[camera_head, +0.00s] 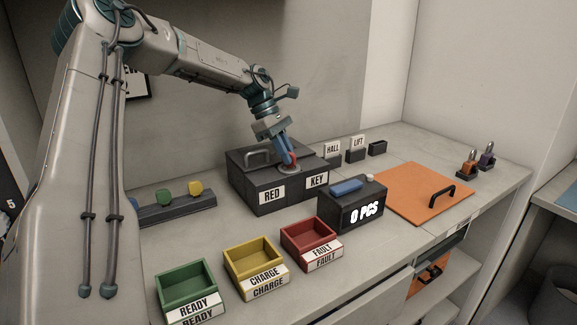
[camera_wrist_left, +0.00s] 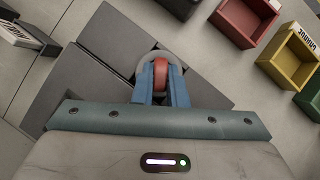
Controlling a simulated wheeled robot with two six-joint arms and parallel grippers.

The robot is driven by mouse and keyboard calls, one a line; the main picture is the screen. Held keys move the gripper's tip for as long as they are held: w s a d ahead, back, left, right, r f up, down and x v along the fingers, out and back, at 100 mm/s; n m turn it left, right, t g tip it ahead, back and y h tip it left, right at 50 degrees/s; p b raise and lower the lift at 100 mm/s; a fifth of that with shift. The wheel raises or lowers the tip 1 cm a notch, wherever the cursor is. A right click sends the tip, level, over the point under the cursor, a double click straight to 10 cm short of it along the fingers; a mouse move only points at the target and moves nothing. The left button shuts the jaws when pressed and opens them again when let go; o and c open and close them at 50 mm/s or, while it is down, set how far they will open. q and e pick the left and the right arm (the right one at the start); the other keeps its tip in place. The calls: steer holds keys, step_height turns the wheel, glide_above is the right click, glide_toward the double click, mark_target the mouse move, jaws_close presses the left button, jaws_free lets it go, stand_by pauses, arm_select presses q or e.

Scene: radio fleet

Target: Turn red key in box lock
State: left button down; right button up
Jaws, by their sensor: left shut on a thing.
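The dark grey box (camera_head: 265,193) labelled RED KEY stands on the counter towards the back. A round grey lock plate (camera_head: 289,169) is on its top, near the right. The red key (camera_head: 293,157) stands at the lock, and its rounded head also shows in the left wrist view (camera_wrist_left: 175,80). My left gripper (camera_head: 290,156) reaches down from above, its blue fingers shut on the red key. In the left wrist view the fingers (camera_wrist_left: 162,82) sit on both sides of the key head, over the lock ring (camera_wrist_left: 150,62). The key's lower part is hidden. My right gripper is not in view.
Green (camera_head: 187,284), yellow (camera_head: 252,260) and red (camera_head: 310,240) trays stand along the front. A dark counter box (camera_head: 352,208) reading 0 PCS is right of the lock box. An orange panel (camera_head: 420,192) with a black handle lies further right. A rack (camera_head: 176,207) is at left.

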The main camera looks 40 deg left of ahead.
arm_select(q)
steer(key=shift+f, duration=0.1)
steer(key=shift+f+m+g, duration=0.1)
steer(key=shift+m+g, duration=0.2)
steer(key=shift+m, duration=0.3)
steer(key=m+g+b, duration=0.1)
steer(key=m, duration=0.1)
steer(key=shift+w+m, duration=0.2)
steer(key=shift+m, duration=0.2)
steer(key=shift+m+g, duration=0.6)
steer(key=shift+m, duration=0.3)
